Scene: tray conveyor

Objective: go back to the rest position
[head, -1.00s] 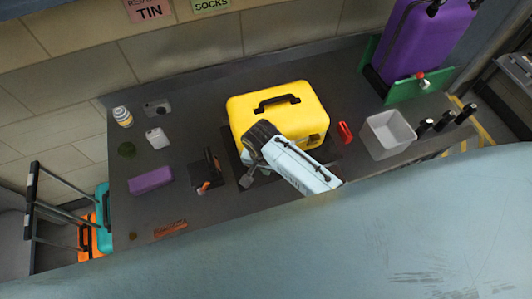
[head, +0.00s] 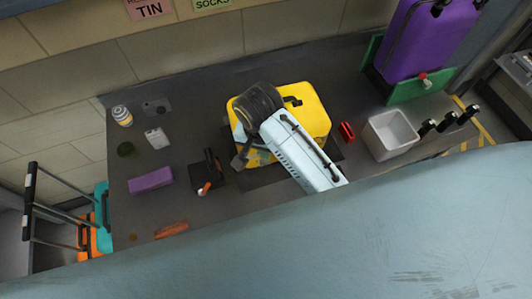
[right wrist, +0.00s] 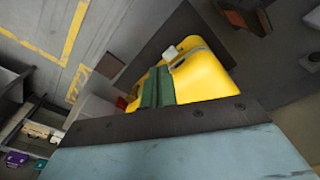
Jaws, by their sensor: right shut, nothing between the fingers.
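A yellow case (head: 312,110) with a black handle stands on the dark table. My right arm covers much of its left and front part in the head view. My right gripper (head: 240,162) shows small at the case's front left corner. It is shut with nothing in it. In the right wrist view the fingers (right wrist: 158,88) lie together in front of the yellow case (right wrist: 205,75); whether they touch it I cannot tell. My left gripper is not in view.
A purple suitcase (head: 418,45) stands back right.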

